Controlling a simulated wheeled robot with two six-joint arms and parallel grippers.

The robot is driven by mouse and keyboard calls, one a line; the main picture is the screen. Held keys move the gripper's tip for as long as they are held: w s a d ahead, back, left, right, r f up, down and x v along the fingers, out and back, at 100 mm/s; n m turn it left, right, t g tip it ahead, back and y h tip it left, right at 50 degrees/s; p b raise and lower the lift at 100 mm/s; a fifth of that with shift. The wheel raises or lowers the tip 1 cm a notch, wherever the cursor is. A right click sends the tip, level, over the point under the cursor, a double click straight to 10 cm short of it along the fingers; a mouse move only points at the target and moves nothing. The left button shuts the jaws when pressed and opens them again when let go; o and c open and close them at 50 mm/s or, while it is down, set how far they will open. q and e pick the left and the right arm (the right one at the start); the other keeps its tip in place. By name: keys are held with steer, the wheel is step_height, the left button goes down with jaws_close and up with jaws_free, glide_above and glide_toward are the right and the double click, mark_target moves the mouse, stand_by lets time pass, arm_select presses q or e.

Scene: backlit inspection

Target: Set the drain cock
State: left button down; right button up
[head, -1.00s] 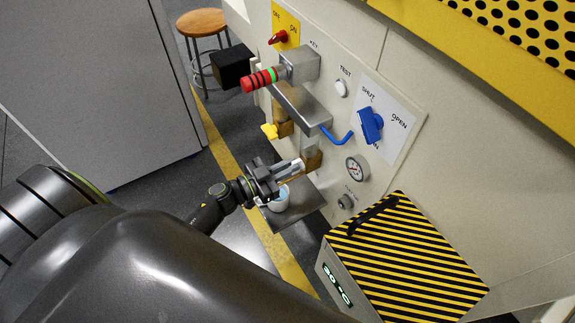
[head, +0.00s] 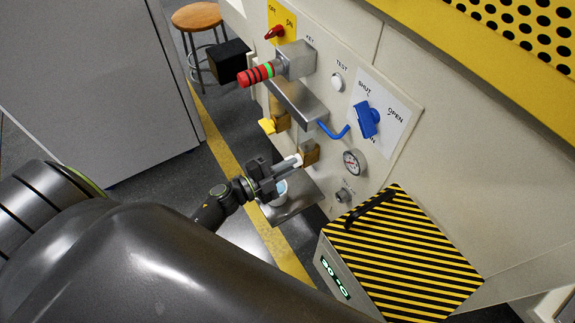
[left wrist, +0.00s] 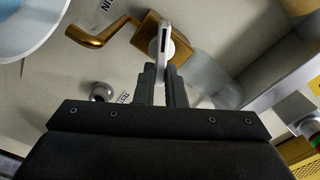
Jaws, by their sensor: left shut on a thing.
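The drain cock (head: 311,151) seems to be the lower brass valve low on the cream panel, with a pale flat lever. In the left wrist view its brass body (left wrist: 150,38) has a bent brass spout to the left, and the grey slotted lever (left wrist: 165,42) points down between the fingers. My left gripper (head: 284,171) is at the lever's free end; in the left wrist view its fingers (left wrist: 164,84) are shut on the lever. The lever's gripped end is hidden between the fingers. My right gripper is out of view.
A cup (head: 280,192) with blue inside stands on a metal tray (head: 298,204) below the cock. A yellow-handled part (head: 267,126), a blue lever (head: 334,131), a blue knob (head: 367,120) and a gauge (head: 354,162) are close by. A striped box (head: 400,255) stands at right.

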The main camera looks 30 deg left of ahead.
arm_select(q)
steer(key=m, duration=0.1)
steer(key=m+b, duration=0.1)
steer(key=m, duration=0.1)
steer(key=shift+s+d+f+m, duration=0.1)
steer(key=shift+f+m, duration=0.2)
steer(key=shift+f, duration=0.1)
steer(key=shift+f+m+b, duration=0.2)
steer(key=shift+m+b, duration=0.45)
steer(key=shift+m, duration=0.95)
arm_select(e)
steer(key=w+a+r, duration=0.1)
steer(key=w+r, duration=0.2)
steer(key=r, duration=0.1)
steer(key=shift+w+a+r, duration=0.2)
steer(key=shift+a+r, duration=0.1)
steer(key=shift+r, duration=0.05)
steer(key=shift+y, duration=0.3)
arm_select(q)
steer(key=c, duration=1.5)
jaws_free()
